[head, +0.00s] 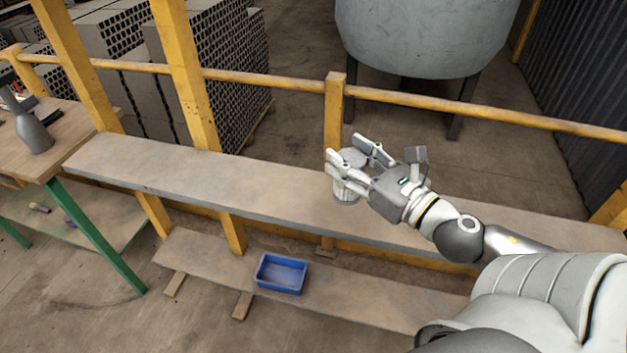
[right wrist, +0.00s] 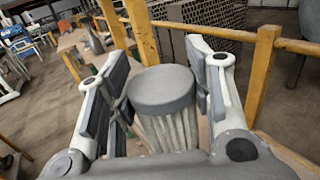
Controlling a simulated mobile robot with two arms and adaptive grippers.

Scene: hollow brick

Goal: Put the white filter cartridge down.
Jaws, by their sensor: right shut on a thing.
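The white filter cartridge (head: 345,188) is a pleated cylinder with a grey end cap. My right gripper (head: 352,160) is shut on it, with one finger on each side. The cartridge looks upright, over the long grey-brown plank shelf (head: 230,187); I cannot tell whether its base touches the shelf. In the right wrist view the cartridge (right wrist: 165,100) stands between the two fingers, its round grey cap toward the camera and its lower end hidden by the gripper body. My left gripper is not in view.
A lower plank holds a blue bin (head: 282,273). A workbench (head: 50,150) with a grey bottle-like object (head: 33,132) stands at left. Yellow posts and a rail (head: 270,80) run behind the shelf. Stacked hollow bricks and a grey tank (head: 425,35) are beyond. The shelf left of my gripper is clear.

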